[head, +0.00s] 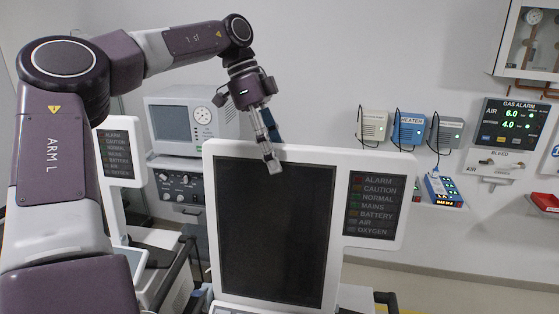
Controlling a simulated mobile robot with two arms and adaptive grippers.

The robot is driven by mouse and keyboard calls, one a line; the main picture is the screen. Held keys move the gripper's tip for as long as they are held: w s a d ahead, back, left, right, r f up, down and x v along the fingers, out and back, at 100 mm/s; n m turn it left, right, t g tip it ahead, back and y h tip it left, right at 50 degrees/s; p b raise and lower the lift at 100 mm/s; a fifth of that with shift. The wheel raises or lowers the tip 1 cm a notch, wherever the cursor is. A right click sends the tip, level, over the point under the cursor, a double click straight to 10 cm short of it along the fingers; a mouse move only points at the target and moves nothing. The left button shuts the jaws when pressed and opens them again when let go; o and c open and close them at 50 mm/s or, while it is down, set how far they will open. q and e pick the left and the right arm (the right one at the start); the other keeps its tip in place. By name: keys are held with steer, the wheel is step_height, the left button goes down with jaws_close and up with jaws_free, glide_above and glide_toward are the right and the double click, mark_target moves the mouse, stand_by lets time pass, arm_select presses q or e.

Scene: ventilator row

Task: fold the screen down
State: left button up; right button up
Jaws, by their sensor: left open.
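The screen (275,230) stands upright in the head view, a dark panel in a white frame with a side panel of status labels (375,205) at its right. My left gripper (272,163) reaches down from above to the top edge of the screen's frame. It is open, with one finger showing in front of the frame. The other finger is largely hidden, and I cannot tell whether either one touches the frame. My right gripper is not in view.
Another ventilator (180,125) with a small display stands behind at left. A second label panel (118,155) is at far left. Wall boxes (409,129) and a gas alarm panel (510,125) are at right. Open floor shows at lower right.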

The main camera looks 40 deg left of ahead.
arm_select(q)
steer(key=shift+x, duration=1)
jaws_close()
